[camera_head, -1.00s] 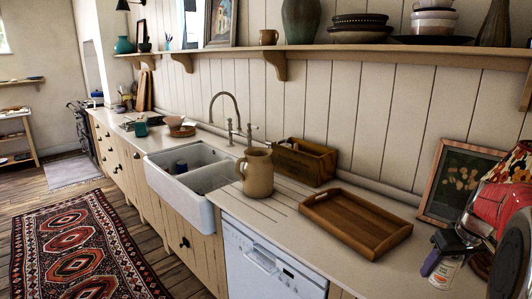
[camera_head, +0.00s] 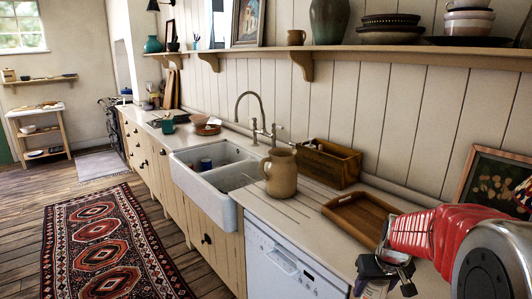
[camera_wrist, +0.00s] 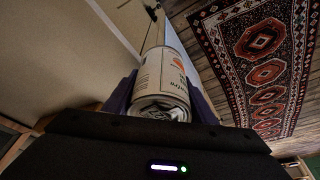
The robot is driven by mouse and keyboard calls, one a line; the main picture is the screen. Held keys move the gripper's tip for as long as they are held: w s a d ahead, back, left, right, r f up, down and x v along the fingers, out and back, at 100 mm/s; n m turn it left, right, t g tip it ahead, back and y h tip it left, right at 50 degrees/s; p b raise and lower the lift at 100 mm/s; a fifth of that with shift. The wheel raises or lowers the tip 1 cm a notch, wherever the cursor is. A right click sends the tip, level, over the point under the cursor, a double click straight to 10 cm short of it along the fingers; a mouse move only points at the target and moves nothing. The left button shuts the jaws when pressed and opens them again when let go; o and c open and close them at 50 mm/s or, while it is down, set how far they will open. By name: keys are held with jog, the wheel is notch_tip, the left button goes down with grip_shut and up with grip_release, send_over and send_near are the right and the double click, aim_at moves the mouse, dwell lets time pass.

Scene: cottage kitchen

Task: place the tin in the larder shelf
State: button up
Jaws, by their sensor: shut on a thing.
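My gripper (camera_head: 378,270) is at the lower right of the head view. It is shut on a tin, a pale cylinder with printed lettering. The tin (camera_wrist: 162,78) shows clearly between the two purple fingers in the wrist view, with its end facing the camera. In the head view only a part of the tin (camera_head: 374,290) shows at the bottom edge. A wall shelf (camera_head: 40,79) and a small shelf rack (camera_head: 42,133) stand at the far left; I cannot tell which is the larder shelf.
The counter holds a wooden tray (camera_head: 358,219), a jug (camera_head: 279,174) and a wooden box (camera_head: 325,164) near my arm. A white sink (camera_head: 215,180) and dishwasher (camera_head: 285,255) are along the front. A patterned rug (camera_head: 105,240) lies on open floor at left.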

jog(key=w+a+f, duration=0.1)
jog(key=a+f, duration=0.1)
jog(key=a, duration=0.4)
jog(key=w+a+f, duration=0.2)
jog(key=a, duration=0.5)
jog(key=shift+w+f, duration=0.2)
dwell(0.4)
jog(key=w+r+m, duration=0.1)
jog(key=w+r, duration=0.2)
jog(key=r, duration=0.5)
jog(key=w+r+m, duration=0.2)
jog(key=w+r, duration=0.2)
jog(key=r, duration=0.4)
jog(key=shift+w+r+h, duration=0.15)
jog(key=shift+w+h, duration=0.05)
jog(key=shift+h, duration=0.2)
jog(key=shift+a, duration=0.15)
